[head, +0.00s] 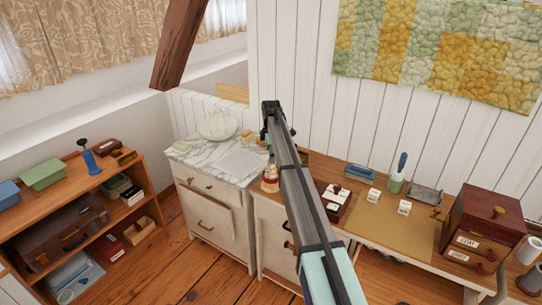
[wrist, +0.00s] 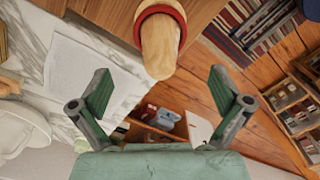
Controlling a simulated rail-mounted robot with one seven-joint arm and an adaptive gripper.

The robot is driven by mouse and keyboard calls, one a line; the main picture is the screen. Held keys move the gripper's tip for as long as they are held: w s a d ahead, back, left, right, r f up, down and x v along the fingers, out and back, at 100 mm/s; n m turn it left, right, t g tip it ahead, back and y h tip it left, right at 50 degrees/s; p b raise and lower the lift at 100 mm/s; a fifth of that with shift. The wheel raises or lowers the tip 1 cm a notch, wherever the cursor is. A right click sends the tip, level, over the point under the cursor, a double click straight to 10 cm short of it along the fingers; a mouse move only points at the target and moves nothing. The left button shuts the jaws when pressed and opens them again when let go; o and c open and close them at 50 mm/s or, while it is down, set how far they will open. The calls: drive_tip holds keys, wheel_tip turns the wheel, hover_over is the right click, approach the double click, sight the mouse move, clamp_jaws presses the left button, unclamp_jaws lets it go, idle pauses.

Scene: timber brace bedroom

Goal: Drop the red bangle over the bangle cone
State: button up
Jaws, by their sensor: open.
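The bangle cone (wrist: 160,48) is a pale wooden tapered post, seen from above its tip in the wrist view. The red bangle (wrist: 163,11) is around the cone, towards its wider end at the top edge of the picture. In the head view the cone (head: 271,170) stands at the left end of the wooden desk, with the red bangle (head: 270,181) low around it; my arm passes close on its right. My gripper (wrist: 158,76) is open and empty, its fingers apart on either side of the cone's tip. The gripper's fingers are hard to make out in the head view.
A marble-topped cabinet (head: 182,152) with a bowl (head: 217,127) and a pale mat (head: 240,163) adjoins the desk. The desk holds a dark box (head: 333,198), white cubes (head: 374,195) and a drawer chest (head: 480,225). A laden shelf (head: 135,212) stands left.

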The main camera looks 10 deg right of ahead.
drive_tip(key=shift+r, duration=0.1)
wheel_tip(320, 180, up, 12)
idle(0.5)
idle(0.5)
drive_tip(key=s+f+m, duration=0.9)
drive_tip(key=s+f, duration=1.6)
drive_tip(key=s, duration=0.1)
drive_tip(key=s+f+m+g, duration=0.2)
drive_tip(key=s+f, duration=0.8)
drive_tip(key=s, duration=0.7)
drive_tip(key=s+f+m+g+b, duration=0.1)
drive_tip(key=s+f+m+g, duration=0.1)
drive_tip(key=s+f, duration=0.8)
drive_tip(key=s+f+m+g+b, duration=0.1)
drive_tip(key=s+f+m, duration=0.3)
drive_tip(key=s, duration=2.2)
wheel_tip(320, 180, down, 6)
drive_tip(key=shift+f+g, duration=0.2)
drive_tip(key=shift+g, duration=0.7)
